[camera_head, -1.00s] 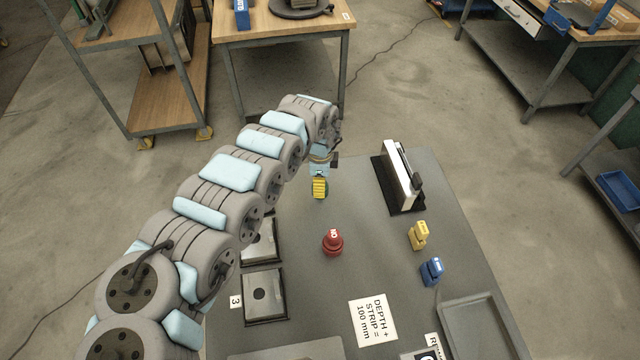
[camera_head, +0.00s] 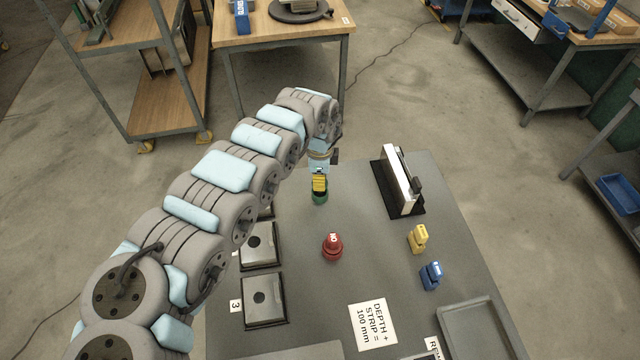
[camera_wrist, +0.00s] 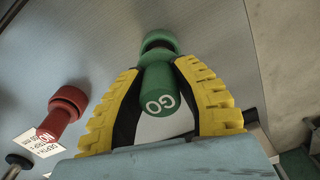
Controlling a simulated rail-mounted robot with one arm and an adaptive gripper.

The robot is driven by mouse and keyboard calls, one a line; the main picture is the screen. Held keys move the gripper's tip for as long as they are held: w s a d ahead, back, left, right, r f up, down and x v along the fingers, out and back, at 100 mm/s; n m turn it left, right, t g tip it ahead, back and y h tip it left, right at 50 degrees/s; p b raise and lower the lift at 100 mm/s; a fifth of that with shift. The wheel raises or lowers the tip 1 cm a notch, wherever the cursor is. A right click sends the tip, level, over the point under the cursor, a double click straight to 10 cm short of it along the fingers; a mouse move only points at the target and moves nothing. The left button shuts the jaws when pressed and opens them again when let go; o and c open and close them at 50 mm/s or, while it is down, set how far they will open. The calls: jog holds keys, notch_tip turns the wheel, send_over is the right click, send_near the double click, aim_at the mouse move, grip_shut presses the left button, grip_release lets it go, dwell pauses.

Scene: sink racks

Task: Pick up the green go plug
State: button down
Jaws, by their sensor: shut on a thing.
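The green go plug (camera_wrist: 157,75) is between the yellow ribbed fingers of my gripper (camera_wrist: 160,105) in the wrist view, with "GO" on its end facing the camera. My gripper (camera_head: 320,184) is shut on it. In the head view, the plug's green lower part (camera_head: 320,198) shows just below the yellow fingers, near the far end of the grey table. I cannot tell whether the plug touches the table.
A red plug (camera_head: 332,247) stands nearer on the table (camera_head: 390,270). Yellow (camera_head: 418,238) and blue (camera_head: 431,275) blocks stand to the right. A white upright panel (camera_head: 401,180) on a black base is right of my gripper.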

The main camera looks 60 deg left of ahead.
jog(key=s+d+r+p, duration=0.7)
jog(key=d+r+p, duration=0.3)
jog(key=p, duration=1.4)
jog(key=shift+s+d, duration=0.2)
jog(key=shift+d, duration=0.6)
jog(key=shift+f, duration=0.1)
